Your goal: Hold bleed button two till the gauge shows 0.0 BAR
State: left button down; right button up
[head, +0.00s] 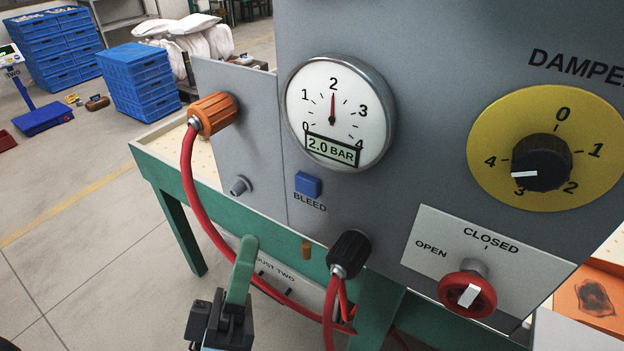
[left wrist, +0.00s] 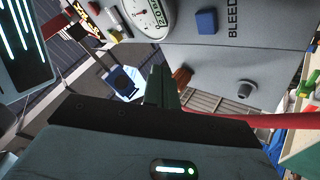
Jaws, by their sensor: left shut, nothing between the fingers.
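The round gauge (head: 333,110) on the grey panel has its needle near 2, and its display reads 2.0 BAR. The blue bleed button (head: 308,185) sits just below it, above the word BLEED. My left gripper (head: 245,248) shows its green fingers shut and empty, pointing up, below and left of the button and apart from it. In the left wrist view the green fingers (left wrist: 160,85) are close together; the blue button (left wrist: 207,22) and part of the gauge (left wrist: 150,18) show above them. My right gripper is not in view.
A red hose (head: 188,180) hangs from an orange connector (head: 213,113) and passes close to my left gripper. A black connector (head: 348,254), a yellow damper dial (head: 490,140) and a red valve knob (head: 467,294) are to the right. A grey stub (head: 240,185) protrudes left of the button.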

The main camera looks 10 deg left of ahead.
aim_at(307, 186)
pick_arm(q)
jog(key=shift+s+a+r, duration=0.1)
jog(key=shift+s+r, duration=0.05)
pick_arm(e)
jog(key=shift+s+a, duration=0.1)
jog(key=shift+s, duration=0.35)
pick_arm(q)
jog(key=w+d, duration=0.3)
jog(key=w, duration=0.5)
jog(key=shift+w, duration=0.2)
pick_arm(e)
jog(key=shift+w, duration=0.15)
pick_arm(q)
jog(key=shift+w+d, duration=0.1)
jog(key=shift+w, duration=0.05)
dwell(1.6)
jog(key=shift+w+d, duration=0.1)
jog(key=shift+w, duration=0.15)
